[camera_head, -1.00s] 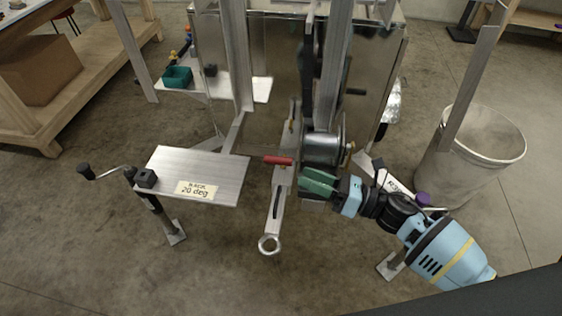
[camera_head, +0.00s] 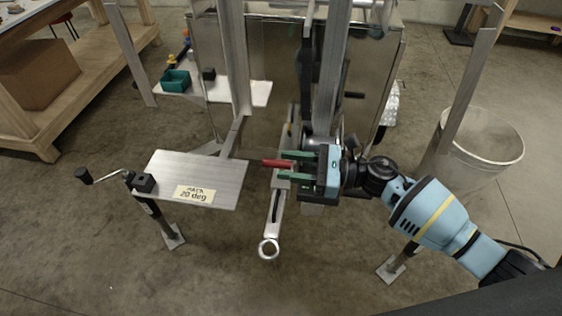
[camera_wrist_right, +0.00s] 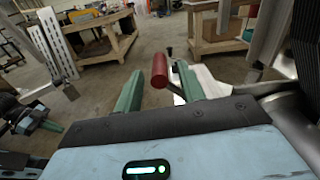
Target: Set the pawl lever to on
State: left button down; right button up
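The pawl lever's red grip (camera_head: 277,163) sticks out to the left beside the winch, above a grey strap arm with a ring end (camera_head: 269,248). My right gripper (camera_head: 287,164) comes in from the right, its green fingers open, one on each side of the grip's right end. In the right wrist view the red grip (camera_wrist_right: 160,70) shows between the tips of the two spread fingers (camera_wrist_right: 160,88); contact cannot be told. The winch drum is mostly hidden behind my right gripper. A black and green part at the wrist view's left looks like my left gripper (camera_wrist_right: 40,118); its opening is unclear.
A metal plate labelled 20 deg (camera_head: 200,178) with a crank (camera_head: 105,176) stands left of the lever. Upright metal posts (camera_head: 332,70) rise close behind my right gripper. A grey bin (camera_head: 485,140) stands right. The floor in front is clear.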

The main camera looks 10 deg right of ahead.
jog(key=shift+x, duration=1.3)
jog(key=shift+c, duration=0.4)
jog(key=shift+s+f, duration=0.1)
grip_shut()
